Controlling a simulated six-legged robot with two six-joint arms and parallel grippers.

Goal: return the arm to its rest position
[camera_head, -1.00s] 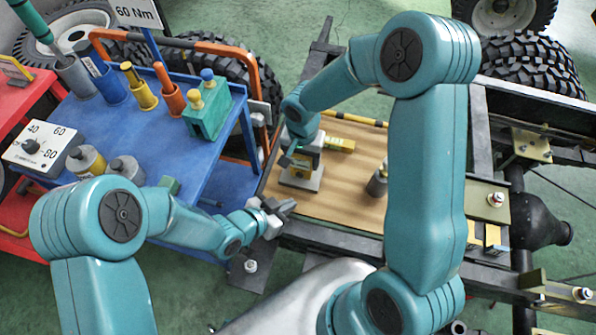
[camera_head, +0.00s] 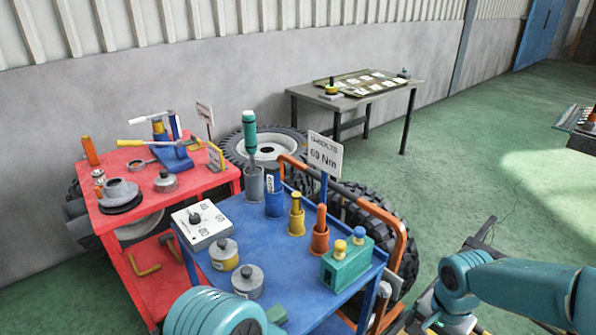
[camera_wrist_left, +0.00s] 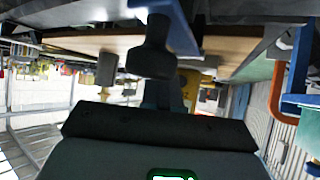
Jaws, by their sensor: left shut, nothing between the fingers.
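My left arm (camera_head: 215,312) shows only as a teal joint at the bottom edge of the head view, in front of the blue cart. Its gripper is outside that view. In the left wrist view my left gripper (camera_wrist_left: 153,60) shows as dark fingers, shut and empty. My right arm (camera_head: 520,293) comes in from the right edge at the lower right. Its wrist points down, and its gripper (camera_head: 446,322) is partly cut off by the bottom edge, so its jaws are unclear.
The blue cart (camera_head: 212,279) holds colored tools, a green block (camera_head: 345,268) and a dial box (camera_head: 202,225). A red cart (camera_head: 135,161) stands to its left. A grey table (camera_head: 366,100) stands at the back. Green floor (camera_head: 440,195) is open to the right.

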